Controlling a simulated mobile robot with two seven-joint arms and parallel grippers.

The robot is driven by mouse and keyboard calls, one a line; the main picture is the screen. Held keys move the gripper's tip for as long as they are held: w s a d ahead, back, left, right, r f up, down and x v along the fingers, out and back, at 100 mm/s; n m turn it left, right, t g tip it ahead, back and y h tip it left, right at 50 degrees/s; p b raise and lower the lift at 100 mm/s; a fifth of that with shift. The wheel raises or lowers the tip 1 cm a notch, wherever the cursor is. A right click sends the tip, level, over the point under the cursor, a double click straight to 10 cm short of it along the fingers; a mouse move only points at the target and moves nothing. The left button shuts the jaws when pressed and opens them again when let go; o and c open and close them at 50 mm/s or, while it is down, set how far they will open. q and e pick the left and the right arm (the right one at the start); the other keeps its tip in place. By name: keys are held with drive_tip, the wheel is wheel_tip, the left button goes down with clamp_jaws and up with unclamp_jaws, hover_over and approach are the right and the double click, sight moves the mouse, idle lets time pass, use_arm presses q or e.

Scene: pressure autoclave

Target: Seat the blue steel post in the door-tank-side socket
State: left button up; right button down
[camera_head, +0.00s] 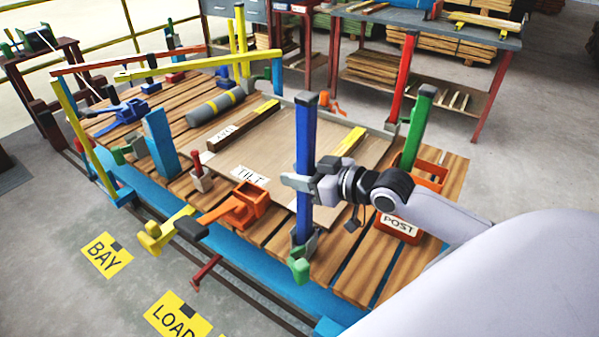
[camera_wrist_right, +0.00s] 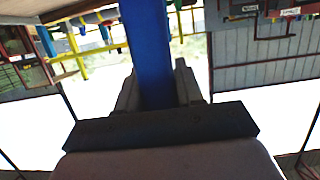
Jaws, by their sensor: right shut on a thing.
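The blue steel post (camera_head: 305,165) stands upright with a dark cap on top, near the front edge of the slatted platform. My right gripper (camera_head: 300,183) is shut on it around mid-height. In the right wrist view the blue post (camera_wrist_right: 150,50) runs between the jaws of the gripper (camera_wrist_right: 158,95). The post's lower end is at a grey-green socket (camera_head: 303,246) at the platform's front edge; I cannot tell whether it is fully down inside. My left gripper is not in view.
A green post (camera_head: 418,125) stands in an orange holder by a red box marked POST (camera_head: 397,227) on the right. An orange clamp (camera_head: 240,207) and a yellow one (camera_head: 165,232) lie left of the blue post. A tilt board (camera_head: 290,150) lies behind it.

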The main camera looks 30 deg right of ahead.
drive_tip(key=shift+f+b, duration=0.6)
drive_tip(key=shift+f, duration=0.4)
drive_tip(key=c, duration=0.6)
unclamp_jaws()
drive_tip(key=shift+c, duration=0.2)
drive_tip(key=shift+f, duration=0.1)
drive_tip(key=shift+s, duration=0.1)
drive_tip(key=v, duration=0.7)
